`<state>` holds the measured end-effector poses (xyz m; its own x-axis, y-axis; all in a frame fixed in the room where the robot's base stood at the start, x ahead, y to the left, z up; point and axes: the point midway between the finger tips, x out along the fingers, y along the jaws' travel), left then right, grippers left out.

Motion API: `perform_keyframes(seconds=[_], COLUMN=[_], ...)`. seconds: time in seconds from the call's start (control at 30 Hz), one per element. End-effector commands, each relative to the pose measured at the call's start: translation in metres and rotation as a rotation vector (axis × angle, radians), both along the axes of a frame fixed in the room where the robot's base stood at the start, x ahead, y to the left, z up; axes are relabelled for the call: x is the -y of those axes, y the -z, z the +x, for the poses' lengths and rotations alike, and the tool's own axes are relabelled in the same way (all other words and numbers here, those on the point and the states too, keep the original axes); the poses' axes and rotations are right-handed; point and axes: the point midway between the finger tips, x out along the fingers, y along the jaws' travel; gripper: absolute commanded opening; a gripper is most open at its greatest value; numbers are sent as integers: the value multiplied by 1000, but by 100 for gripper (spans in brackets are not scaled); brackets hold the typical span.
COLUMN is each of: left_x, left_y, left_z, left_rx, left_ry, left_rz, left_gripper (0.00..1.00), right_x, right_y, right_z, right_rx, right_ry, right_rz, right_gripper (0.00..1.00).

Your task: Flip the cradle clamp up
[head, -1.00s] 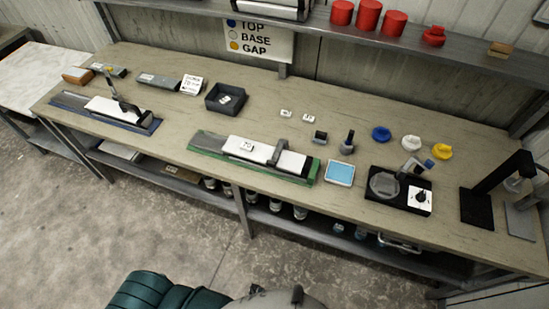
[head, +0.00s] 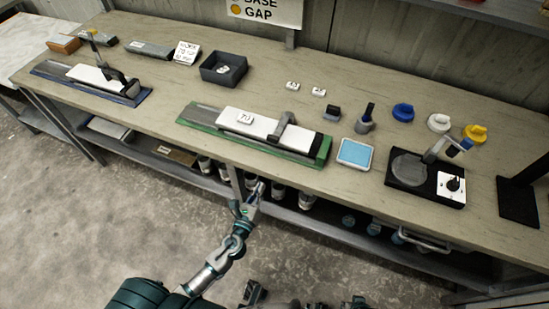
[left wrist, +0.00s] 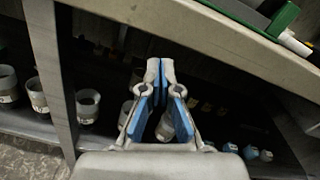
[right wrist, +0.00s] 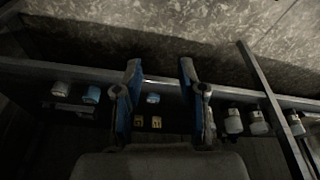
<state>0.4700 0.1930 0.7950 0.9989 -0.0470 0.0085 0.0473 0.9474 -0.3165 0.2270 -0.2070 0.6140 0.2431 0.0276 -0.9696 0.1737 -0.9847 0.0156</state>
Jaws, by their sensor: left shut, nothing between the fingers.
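A green cradle (head: 190,122) lies on the bench and holds a white core liner (head: 258,126) with a "70" tag (head: 245,117). Its grey clamp (head: 282,128) lies down across the liner near the right end. My left gripper (head: 257,187) is shut and empty, in front of the bench edge and below the green cradle. The left wrist view shows its fingers (left wrist: 161,65) together and a green cradle corner (left wrist: 284,18). My right gripper (right wrist: 160,66) is open and empty, with the shelf beyond it.
The bench front edge (head: 215,150) lies between my left gripper and the cradle. A dark tray (head: 224,70) stands behind. Jars fill the lower shelf.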

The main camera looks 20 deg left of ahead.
Motion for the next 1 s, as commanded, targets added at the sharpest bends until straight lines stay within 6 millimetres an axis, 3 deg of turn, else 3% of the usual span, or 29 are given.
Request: perform_keyframes(seconds=[0.13, 0.3, 0.73, 1.0], left_x=[9, 13, 14, 17], left_y=[-49, -79, -85, -97], left_z=[-9, -16, -12, 30], left_rx=[163, 246, 256, 257], left_ry=[4, -8, -10, -11], left_rz=[200, 298, 306, 304], left_gripper=[0, 0, 0, 0], right_x=[1, 2, 3, 4], right_y=[-24, -41, -43, -23], right_z=[-7, -11, -12, -15], right_rx=[8, 12, 6, -42], right_ry=[2, 3, 3, 5], right_rz=[2, 2, 1, -9], right_gripper=[40, 40, 40, 40])
